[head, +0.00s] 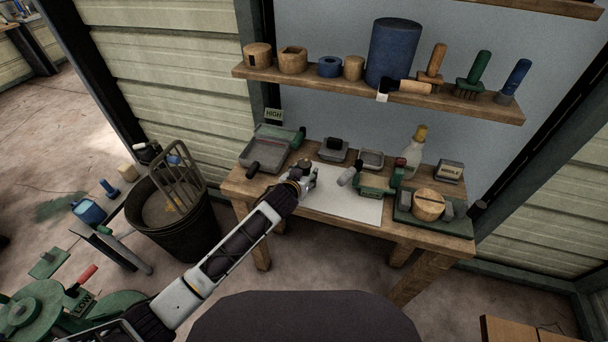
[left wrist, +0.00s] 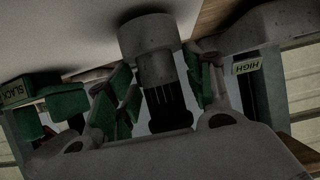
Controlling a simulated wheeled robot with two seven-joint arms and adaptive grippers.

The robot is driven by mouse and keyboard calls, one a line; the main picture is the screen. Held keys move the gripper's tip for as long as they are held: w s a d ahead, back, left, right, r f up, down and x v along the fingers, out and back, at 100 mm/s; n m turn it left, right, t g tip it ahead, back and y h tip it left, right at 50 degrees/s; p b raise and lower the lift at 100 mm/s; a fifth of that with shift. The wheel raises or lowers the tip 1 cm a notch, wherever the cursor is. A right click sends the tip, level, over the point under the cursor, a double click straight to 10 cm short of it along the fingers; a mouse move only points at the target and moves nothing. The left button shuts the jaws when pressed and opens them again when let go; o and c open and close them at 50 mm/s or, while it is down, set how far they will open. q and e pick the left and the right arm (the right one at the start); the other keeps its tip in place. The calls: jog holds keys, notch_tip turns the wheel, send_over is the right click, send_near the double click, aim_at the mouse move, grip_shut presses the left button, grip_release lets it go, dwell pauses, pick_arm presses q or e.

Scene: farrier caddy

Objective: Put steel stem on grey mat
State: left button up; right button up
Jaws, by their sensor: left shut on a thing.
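A grey stem (left wrist: 148,38) with a wide round head, narrower neck and black ribbed lower part sits between the finger pads of my left gripper (left wrist: 163,85) in the left wrist view. I take it to be the steel stem. In the head view my left gripper (head: 306,176) is over the left part of the table, at the left edge of the pale grey mat (head: 345,207). The stem is mostly hidden there by the gripper. The mat's pale surface fills the upper left of the wrist view (left wrist: 55,32). Whether the stem touches it is unclear. My right gripper is out of view.
A grey tray (head: 262,155) stands left of the gripper, near a HIGH sign (head: 274,114). Green tool (head: 375,186), small grey trays (head: 371,159), a bottle (head: 414,152) and a green board (head: 405,217) crowd the back and right. The mat's front is clear.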

pick_arm(q)
jog(key=shift+f, duration=0.1)
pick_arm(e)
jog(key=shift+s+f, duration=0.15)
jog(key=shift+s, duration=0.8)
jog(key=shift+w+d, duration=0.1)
pick_arm(q)
jog(key=shift+f, duration=0.3)
jog(key=o, duration=1.1)
jog(key=shift+c, duration=0.2)
jog(key=shift+o, duration=2.3)
jog(key=shift+f, duration=0.1)
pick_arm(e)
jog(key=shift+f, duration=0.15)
